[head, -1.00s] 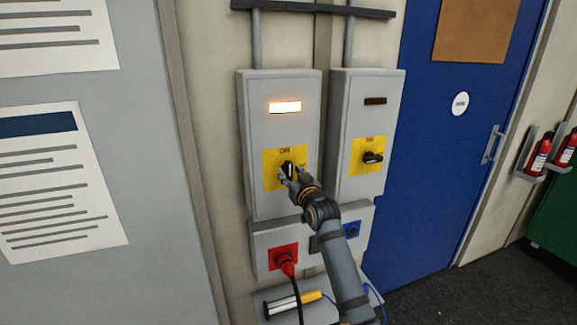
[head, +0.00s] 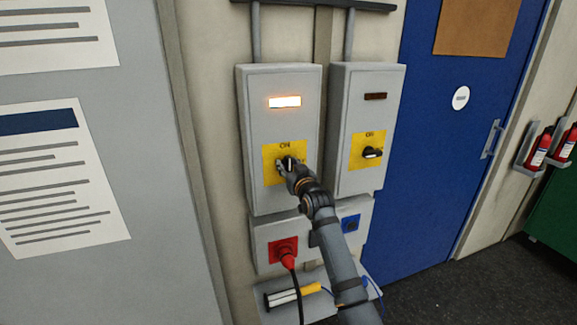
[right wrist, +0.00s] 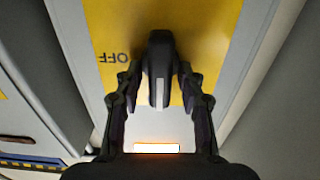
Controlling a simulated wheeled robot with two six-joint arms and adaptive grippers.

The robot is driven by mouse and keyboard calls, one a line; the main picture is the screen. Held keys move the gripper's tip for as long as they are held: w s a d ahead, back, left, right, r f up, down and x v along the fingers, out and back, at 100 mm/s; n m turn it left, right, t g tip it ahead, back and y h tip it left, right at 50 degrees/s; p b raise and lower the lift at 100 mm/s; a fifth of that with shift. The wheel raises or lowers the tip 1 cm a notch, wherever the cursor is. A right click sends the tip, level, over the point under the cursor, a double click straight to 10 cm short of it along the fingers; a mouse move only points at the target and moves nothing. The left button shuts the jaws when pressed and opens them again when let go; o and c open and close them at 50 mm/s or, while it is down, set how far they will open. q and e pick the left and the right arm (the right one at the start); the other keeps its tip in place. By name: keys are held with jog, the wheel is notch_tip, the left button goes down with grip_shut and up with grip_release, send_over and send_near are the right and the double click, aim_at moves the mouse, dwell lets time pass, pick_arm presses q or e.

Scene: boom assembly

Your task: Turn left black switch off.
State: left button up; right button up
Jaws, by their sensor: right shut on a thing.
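The left black switch (head: 289,163) sits on a yellow plate (head: 269,172) on the left grey box. Its handle stands upright, towards the ON label. My right gripper (head: 287,167) is shut on this switch, with one finger on each side of the handle. In the right wrist view the black handle (right wrist: 161,72) with its pale stripe lies between the fingers of my right gripper (right wrist: 160,80). The OFF label (right wrist: 113,57) shows upside down there, beside the handle. The lamp (head: 285,102) above the switch is lit. My left gripper is not in view.
The right grey box (head: 363,185) has its own black switch (head: 372,153), turned sideways, and a dark lamp (head: 375,97). Below are a red plug (head: 287,256) with a black cable and a blue socket (head: 351,223). A blue door (head: 440,190) is to the right.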

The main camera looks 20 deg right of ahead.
jog(key=n, duration=0.4)
jog(key=shift+a+f+n+b, duration=0.1)
jog(key=shift+a+n+b, duration=0.2)
jog(key=shift+n, duration=0.1)
jog(key=n, duration=0.4)
jog(key=shift+a+f+n+b, duration=0.1)
jog(key=shift+a+n+b, duration=0.05)
jog(key=shift+n+b, duration=0.2)
jog(key=n, duration=0.4)
jog(key=shift+a+f+b, duration=0.1)
jog(key=shift+f+b, duration=0.1)
jog(key=shift+b, duration=0.15)
jog(key=shift+f+n, duration=0.15)
jog(key=shift+n, duration=1.9)
jog(key=shift+b, duration=0.3)
jog(key=o, duration=0.8)
